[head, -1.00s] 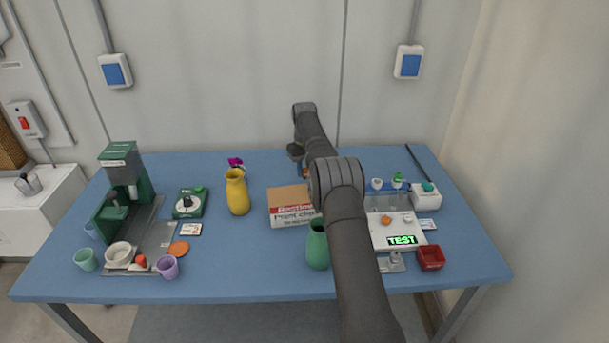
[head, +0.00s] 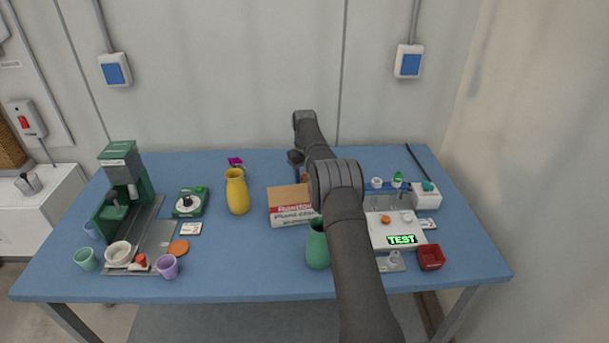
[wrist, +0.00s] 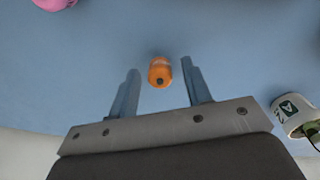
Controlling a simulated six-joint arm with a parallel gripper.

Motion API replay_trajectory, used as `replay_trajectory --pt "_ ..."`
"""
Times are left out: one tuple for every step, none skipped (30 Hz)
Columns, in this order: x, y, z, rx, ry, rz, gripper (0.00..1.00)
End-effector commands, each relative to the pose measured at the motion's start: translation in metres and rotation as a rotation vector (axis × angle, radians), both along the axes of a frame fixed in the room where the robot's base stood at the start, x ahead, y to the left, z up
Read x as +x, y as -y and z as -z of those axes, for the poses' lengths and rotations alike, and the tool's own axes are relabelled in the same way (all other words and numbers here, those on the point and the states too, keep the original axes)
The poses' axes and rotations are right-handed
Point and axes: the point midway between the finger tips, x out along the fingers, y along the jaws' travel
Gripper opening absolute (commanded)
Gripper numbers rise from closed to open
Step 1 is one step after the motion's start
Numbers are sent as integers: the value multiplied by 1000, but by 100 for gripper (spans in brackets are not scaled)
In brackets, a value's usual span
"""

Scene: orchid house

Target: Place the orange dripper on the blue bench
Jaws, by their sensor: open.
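The orange dripper (wrist: 160,72) shows in the wrist view as a small rounded orange body with a dark spot on its near end. It appears to rest on the blue bench (wrist: 225,45), between and just beyond my two fingers. I cannot tell whether the fingers are level with it. My gripper (wrist: 159,80) is open, with a gap on both sides of the dripper. In the head view my gripper (head: 297,170) is over the back middle of the blue bench (head: 330,285). A bit of orange, likely the dripper (head: 304,178), shows beside it, partly hidden by my arm.
A cardboard box (head: 290,207), a yellow vase (head: 237,193) and a green vase (head: 317,247) stand near my arm. A white device (head: 392,230) and red tray (head: 431,257) are right. A green machine (head: 125,190) stands left. The wrist view shows a white-green object (wrist: 292,113) at right.

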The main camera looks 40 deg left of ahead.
Motion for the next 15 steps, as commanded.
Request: replay_trajectory --pt "0 0 -4 2 2 0 45" --pt "0 0 -8 2 2 0 45" --pt "0 -1 -13 3 2 0 45" --pt "1 -1 -18 3 3 0 45" --pt "1 -1 -24 3 3 0 45" --pt "1 -1 -32 3 3 0 45" --pt "1 -1 -39 4 3 0 45" --pt "1 -1 -46 3 3 0 45" --pt "1 -1 -55 4 3 0 45" --pt "1 -1 -62 3 3 0 45" --pt "1 -1 -69 4 3 0 45" --pt "1 -1 -79 3 3 0 45" --pt "1 -1 -85 4 3 0 45" --pt "1 -1 -91 3 3 0 45" --pt "1 -1 -99 3 3 0 45"
